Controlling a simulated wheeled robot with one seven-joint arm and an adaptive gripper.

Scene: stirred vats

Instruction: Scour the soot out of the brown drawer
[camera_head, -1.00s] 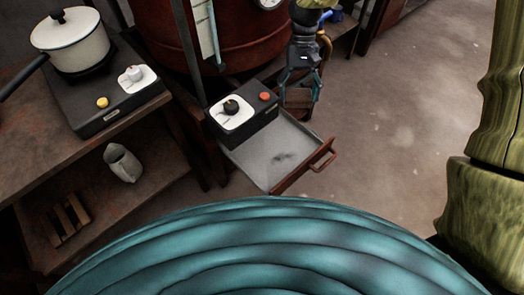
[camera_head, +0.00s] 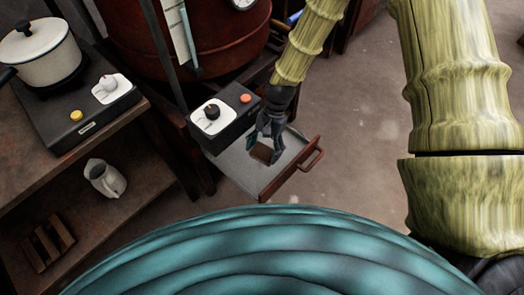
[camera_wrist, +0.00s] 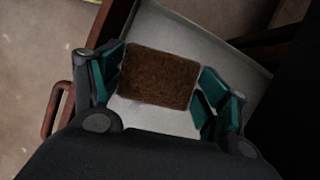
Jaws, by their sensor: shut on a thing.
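The brown drawer (camera_head: 283,183) is pulled open and has a pale grey floor; its brown front and handle also show in the wrist view (camera_wrist: 62,92). My gripper (camera_head: 266,140) is over the drawer, pointing down. It is shut on a brown, rough-faced pad (camera_wrist: 160,77), which sits between the teal fingers (camera_wrist: 160,82) in the wrist view. The pad is low over the drawer floor; I cannot tell whether it touches. No soot shows in either current view; the pad and gripper cover part of the floor.
A black control box with a dial (camera_head: 212,113) and an orange button stands at the drawer's back. A red-brown vat (camera_head: 200,40) is behind it. To the left, a bench holds a white pot (camera_head: 45,55) on a burner, with a jug (camera_head: 104,178) below. Open floor lies right.

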